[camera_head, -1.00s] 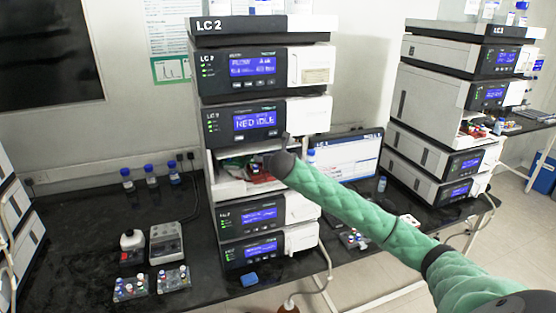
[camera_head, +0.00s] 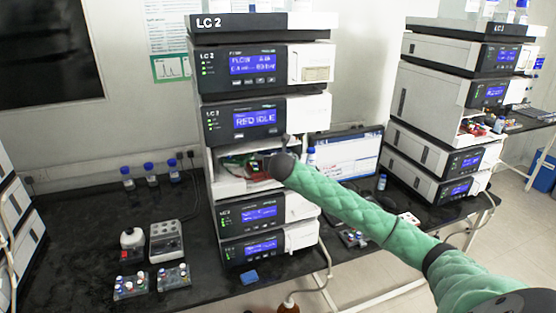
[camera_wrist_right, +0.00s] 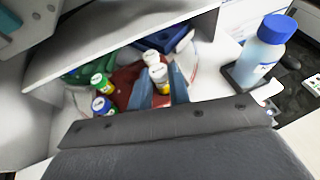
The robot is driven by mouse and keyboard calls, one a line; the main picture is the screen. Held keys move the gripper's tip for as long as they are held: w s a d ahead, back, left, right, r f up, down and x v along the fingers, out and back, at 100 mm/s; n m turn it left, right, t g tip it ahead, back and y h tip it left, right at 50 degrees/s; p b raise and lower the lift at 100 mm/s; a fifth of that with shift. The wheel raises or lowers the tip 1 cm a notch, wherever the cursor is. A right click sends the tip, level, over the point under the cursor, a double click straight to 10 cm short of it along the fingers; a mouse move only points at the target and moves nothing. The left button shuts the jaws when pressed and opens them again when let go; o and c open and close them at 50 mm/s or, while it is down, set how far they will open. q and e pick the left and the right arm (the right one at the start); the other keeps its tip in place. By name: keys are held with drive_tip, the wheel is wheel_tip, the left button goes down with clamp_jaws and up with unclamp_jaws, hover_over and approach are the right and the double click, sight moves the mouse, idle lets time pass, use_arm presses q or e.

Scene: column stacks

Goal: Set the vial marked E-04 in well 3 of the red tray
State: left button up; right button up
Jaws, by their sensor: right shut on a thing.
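In the head view the right arm reaches into the open bay of the LC 2 stack, where the red tray is mostly hidden. My left gripper is not in view.
Green-capped (camera_wrist_right: 98,80) and blue-capped (camera_wrist_right: 102,105) vials stand left of the fingers. A green tray (camera_wrist_right: 78,74) and a blue tray (camera_wrist_right: 183,41) flank the red one. The bay's roof edge hangs close above. A blue-capped bottle (camera_wrist_right: 263,50) stands at right.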

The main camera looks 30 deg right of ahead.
drive_tip(key=shift+f, duration=0.5)
idle(0.5)
drive_tip(key=o, duration=0.8)
drive_tip(key=shift+o, duration=0.2)
drive_tip(key=shift+s, duration=0.1)
